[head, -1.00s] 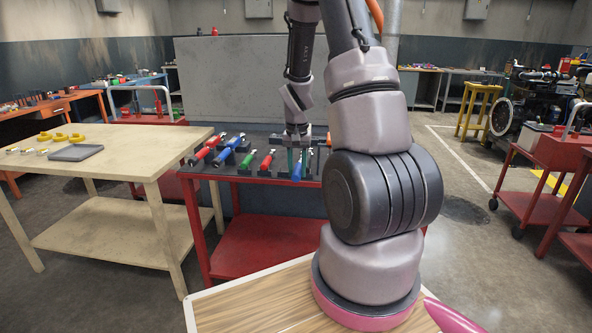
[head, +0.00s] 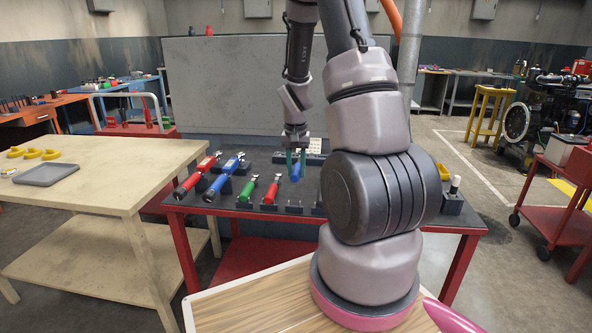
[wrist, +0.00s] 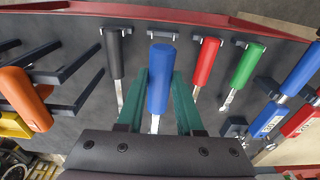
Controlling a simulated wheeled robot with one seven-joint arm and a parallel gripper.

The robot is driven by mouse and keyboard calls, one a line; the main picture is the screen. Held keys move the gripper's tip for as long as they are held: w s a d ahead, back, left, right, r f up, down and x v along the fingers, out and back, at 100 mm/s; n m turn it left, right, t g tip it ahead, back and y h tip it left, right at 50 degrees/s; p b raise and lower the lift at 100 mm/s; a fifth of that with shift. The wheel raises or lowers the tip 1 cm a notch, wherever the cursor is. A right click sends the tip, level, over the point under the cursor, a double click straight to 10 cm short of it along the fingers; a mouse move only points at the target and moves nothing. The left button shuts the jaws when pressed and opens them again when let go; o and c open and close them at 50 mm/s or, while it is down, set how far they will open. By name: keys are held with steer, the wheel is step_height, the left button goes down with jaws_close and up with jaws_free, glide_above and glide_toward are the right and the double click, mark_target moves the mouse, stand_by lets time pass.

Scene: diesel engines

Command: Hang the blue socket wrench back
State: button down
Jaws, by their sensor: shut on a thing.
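The blue socket wrench (wrist: 160,78) is between the two green fingers of my gripper (wrist: 160,105), which are shut on it. Its blue handle points up the wrist view, and its metal end is partly hidden by the gripper body. In the head view the blue handle (head: 296,172) shows below my gripper (head: 298,162), over the dark bench top. A small dark holder (wrist: 162,34) lies just beyond the handle's end in the wrist view. I cannot tell whether the wrench touches its holders.
A red-handled wrench (wrist: 206,62) and a green-handled one (wrist: 247,66) lie on one side, a black-handled one (wrist: 114,54) on the other. Large red (head: 198,176) and blue (head: 224,178) tools lie farther left. An orange handle (wrist: 24,98) sits beside dark prongs.

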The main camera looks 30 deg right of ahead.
steer(key=shift+w+d+f, duration=0.1)
steer(key=shift+w+f, duration=0.1)
steer(key=shift+w, duration=0.15)
steer(key=shift+f, duration=4.25)
steer(key=shift+c, duration=0.8)
jaws_free()
steer(key=shift+r, duration=0.25)
steer(key=shift+s+r, duration=0.15)
steer(key=shift+r, duration=1.2)
steer(key=shift+r, duration=0.2)
